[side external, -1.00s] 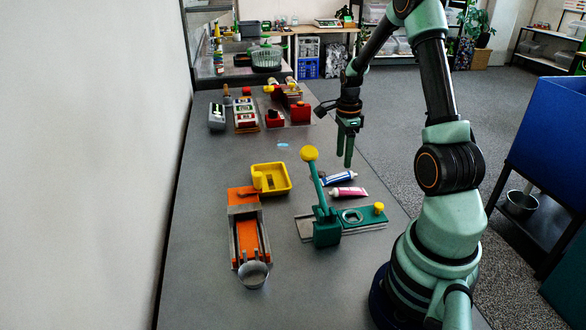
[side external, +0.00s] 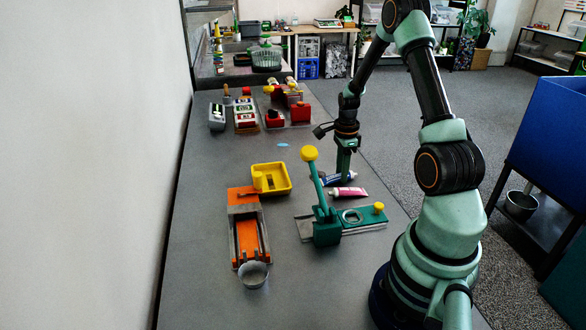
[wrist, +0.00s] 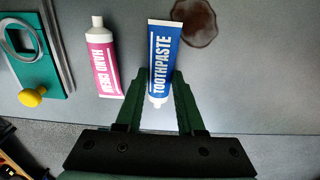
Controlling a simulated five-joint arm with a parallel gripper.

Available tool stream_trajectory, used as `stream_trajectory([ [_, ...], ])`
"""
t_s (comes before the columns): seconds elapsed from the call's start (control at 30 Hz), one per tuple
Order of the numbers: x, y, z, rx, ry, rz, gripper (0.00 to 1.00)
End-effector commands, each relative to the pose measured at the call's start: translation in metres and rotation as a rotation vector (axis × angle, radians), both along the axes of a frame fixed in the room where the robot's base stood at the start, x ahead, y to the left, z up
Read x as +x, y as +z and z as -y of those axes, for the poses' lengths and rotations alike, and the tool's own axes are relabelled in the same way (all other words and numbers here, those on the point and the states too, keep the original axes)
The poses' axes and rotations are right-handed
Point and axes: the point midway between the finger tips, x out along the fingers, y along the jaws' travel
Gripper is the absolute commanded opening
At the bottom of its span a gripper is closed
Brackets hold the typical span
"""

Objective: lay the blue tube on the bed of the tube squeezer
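The blue tube (wrist: 162,58), labelled toothpaste, lies on the table with its white cap toward my gripper in the wrist view. My gripper (wrist: 160,88) is open, with one green finger on each side of the tube near its cap end. I cannot tell whether the fingers touch it. In the side view my gripper (side external: 344,172) is down at the blue tube (side external: 330,180) and partly hides it. An orange device (side external: 246,237) with a long bed between grey rails, apparently the tube squeezer, stands at the front left; its bed looks empty.
A pink tube (side external: 348,192) lies close beside the blue one. A green lever device (side external: 327,232) with yellow knobs stands between the tubes and the orange device. A yellow tray (side external: 289,181) and a metal cup (side external: 253,276) flank the orange device. A brown stain (wrist: 196,22) marks the table.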

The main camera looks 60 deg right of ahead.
Motion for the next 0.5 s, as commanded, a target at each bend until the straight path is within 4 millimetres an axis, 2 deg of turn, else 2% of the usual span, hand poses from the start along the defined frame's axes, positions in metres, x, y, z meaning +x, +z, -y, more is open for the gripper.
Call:
stream_trajectory([
  [0.23, 0.0, 0.002, 0.0, -0.001, 0.0, 0.001, 0.1],
  [0.5, 0.0, 0.021, 0.0, -0.002, 0.0, 0.002, 0.1],
])
